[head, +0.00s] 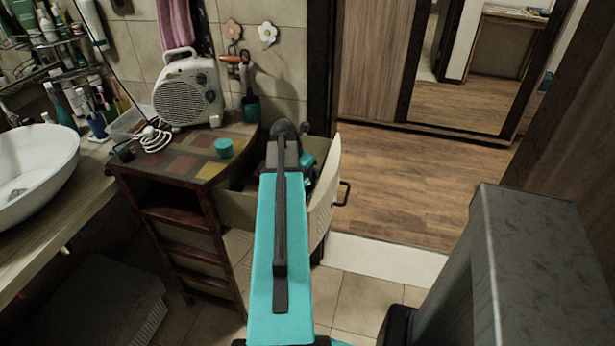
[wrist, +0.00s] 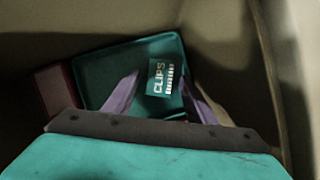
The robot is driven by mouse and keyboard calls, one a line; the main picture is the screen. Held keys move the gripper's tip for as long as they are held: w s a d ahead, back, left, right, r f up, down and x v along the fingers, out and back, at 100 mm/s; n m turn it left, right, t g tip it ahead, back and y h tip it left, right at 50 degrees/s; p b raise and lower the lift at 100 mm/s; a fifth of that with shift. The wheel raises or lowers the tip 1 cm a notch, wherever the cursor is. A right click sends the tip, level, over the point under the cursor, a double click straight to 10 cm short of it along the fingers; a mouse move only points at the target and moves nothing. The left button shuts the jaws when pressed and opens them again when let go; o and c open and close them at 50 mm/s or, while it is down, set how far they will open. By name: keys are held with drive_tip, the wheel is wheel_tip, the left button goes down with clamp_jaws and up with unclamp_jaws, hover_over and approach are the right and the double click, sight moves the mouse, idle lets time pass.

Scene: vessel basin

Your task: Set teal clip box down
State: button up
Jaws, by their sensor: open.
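The teal clip box (wrist: 160,76), with white "CLIPS" lettering, shows in the wrist view between the two fingers of my gripper (wrist: 160,80). The fingers are open, one on each side of the box. The box appears to be within the outline of a teal tray (wrist: 100,85) inside the open drawer (head: 322,195). Whether its underside touches the tray floor cannot be told. In the head view my teal arm reaches over the drawer and hides most of its inside, and I cannot make out the clip box there.
A dark red object (wrist: 56,88) lies left of the tray. The drawer wall (wrist: 268,70) is close on the right. On the cabinet (head: 190,165) stand a white fan heater (head: 188,92) and a teal round container (head: 223,148). A white basin (head: 35,160) is at far left.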

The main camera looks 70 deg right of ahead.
drive_tip(key=v, duration=1.1)
drive_tip(key=shift+b, duration=0.45)
idle(0.4)
